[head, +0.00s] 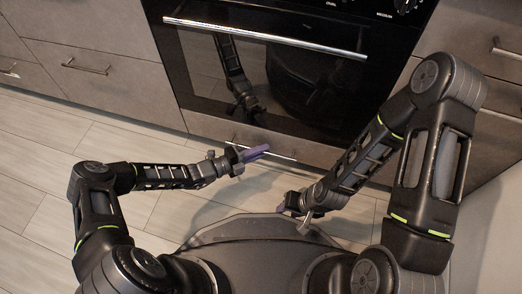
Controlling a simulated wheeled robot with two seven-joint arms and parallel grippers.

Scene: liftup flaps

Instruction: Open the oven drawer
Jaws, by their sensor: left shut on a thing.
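The oven drawer (204,124) is the grey-brown panel low under the black oven (310,90); it looks closed or nearly so. Its thin metal handle (284,157) shows just right of my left gripper. My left gripper (262,150), with purple fingers, reaches in from the left and is shut on the handle; the fingers hide part of the handle. My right gripper (284,208) is lower, in front of the drawer and apart from it, close to my own base. Its fingers are too small and dark to tell whether they are open.
The oven door has a long bright handle (265,34) above. Cabinet drawers with bar handles stand left (86,67) and right (506,51) of the oven. Pale floor tiles (60,190) lie free at left. A light surface (490,230) is close on the right.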

